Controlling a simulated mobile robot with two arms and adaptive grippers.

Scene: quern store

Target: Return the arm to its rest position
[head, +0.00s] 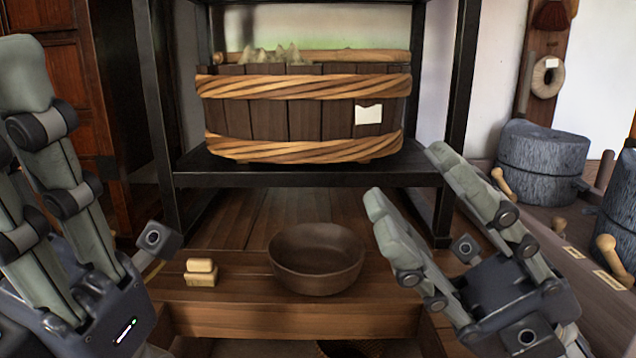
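My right gripper (408,172) shows at the lower right, its two grey-green fingers spread apart with nothing between them. It is held in the air, to the right of a brown bowl. My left gripper (12,95) stands at the left edge, fingers pointing up. A gap shows between its fingers and I see nothing held, though part of it is cut off by the frame. Both grippers are apart from the things around them.
The brown bowl (317,262) and two stacked yellowish blocks (201,272) sit on the wooden floor step (270,318). A black rack (300,178) bears a rope-bound wooden tub (288,120). Grey stone querns (541,160) stand at right, a wooden cabinet (65,75) at left.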

